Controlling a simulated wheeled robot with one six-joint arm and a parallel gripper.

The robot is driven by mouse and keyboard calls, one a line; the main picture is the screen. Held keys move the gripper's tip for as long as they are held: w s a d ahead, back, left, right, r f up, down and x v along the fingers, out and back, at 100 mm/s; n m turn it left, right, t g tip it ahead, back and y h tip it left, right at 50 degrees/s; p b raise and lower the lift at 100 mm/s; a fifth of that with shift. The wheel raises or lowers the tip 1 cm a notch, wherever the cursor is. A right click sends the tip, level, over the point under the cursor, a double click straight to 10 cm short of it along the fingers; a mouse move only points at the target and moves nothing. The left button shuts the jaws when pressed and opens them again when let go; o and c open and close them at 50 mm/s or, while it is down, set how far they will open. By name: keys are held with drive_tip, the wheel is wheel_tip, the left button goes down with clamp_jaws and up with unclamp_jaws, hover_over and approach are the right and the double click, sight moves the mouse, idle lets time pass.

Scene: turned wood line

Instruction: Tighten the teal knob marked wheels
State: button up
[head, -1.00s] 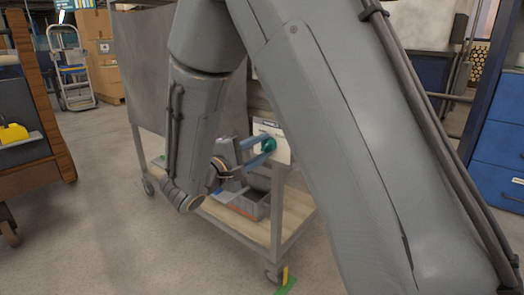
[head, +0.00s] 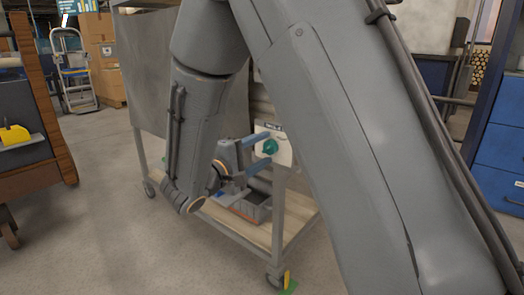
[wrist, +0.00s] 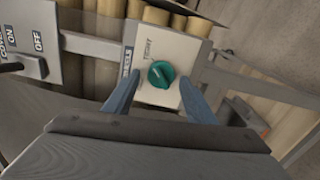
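The teal knob (head: 270,147) sits on a white plate (head: 284,153) fixed to the cart. In the wrist view the knob (wrist: 161,74) faces me, with lettering that looks like "TIGHT" above it. A second label beside it is partly hidden by a finger. My gripper (wrist: 160,80) is open, with one blue finger on each side of the knob and a visible gap to it on both sides.
A metal cart (head: 277,232) with a wooden lower shelf carries a grey bin (head: 256,207). In the wrist view a grey switch box (wrist: 32,40) marked ON and OFF stands left of the plate, and wooden cylinders (wrist: 155,15) lie behind. Blue drawers (head: 498,165) stand at right.

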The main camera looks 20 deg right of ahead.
drive_tip(key=p+v, duration=0.2)
drive_tip(key=v, duration=0.5)
drive_tip(key=shift+s+a+p, duration=0.25)
drive_tip(key=shift+p, duration=0.05)
